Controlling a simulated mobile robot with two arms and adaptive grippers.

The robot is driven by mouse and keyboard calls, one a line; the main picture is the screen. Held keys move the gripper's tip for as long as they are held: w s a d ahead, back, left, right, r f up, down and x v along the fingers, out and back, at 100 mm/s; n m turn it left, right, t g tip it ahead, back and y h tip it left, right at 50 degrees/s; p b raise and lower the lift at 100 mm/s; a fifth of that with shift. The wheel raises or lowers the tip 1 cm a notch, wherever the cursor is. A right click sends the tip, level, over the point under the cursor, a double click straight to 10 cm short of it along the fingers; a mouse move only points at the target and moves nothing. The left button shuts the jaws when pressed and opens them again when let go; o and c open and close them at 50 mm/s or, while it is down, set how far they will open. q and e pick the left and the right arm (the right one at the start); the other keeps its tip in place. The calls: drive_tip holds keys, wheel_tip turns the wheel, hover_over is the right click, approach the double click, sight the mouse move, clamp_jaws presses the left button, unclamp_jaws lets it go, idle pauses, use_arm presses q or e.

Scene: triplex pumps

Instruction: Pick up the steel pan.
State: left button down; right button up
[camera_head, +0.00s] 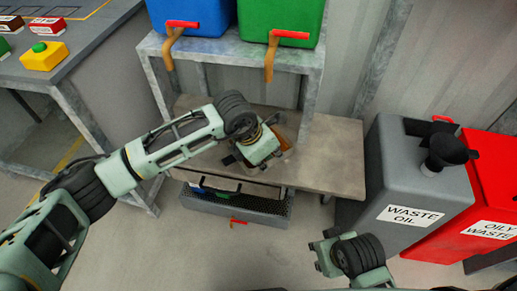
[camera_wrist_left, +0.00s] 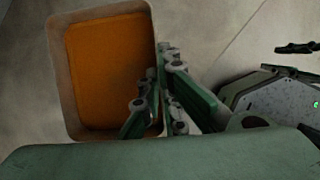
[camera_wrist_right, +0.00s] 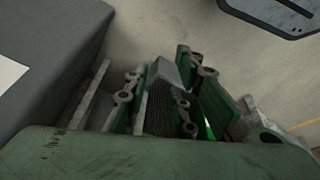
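The steel pan (camera_wrist_left: 60,75) is a rectangular open pan with orange-brown contents. In the left wrist view it lies at the upper left. In the head view the steel pan (camera_head: 288,134) shows only partly on the low bench, behind my left gripper (camera_head: 262,150). In the left wrist view my left gripper (camera_wrist_left: 162,62) is at the pan's right wall, with one finger inside and one outside, its tips close together on the rim. My right gripper (camera_wrist_right: 168,80) is away from the pan, near the waste oil bin; its fingers look apart, with a ribbed pad showing.
The low bench (camera_head: 335,165) has free room to the right. Blue (camera_head: 205,20) and green (camera_head: 295,15) containers with red-handled taps stand above. A mesh tray (camera_head: 235,203) sits under the bench. The grey waste oil bin (camera_head: 385,165) and red oily waste bin (camera_head: 480,170) stand right.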

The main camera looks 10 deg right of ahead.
use_arm(q)
drive_tip(key=shift+r, duration=0.2)
idle(0.3)
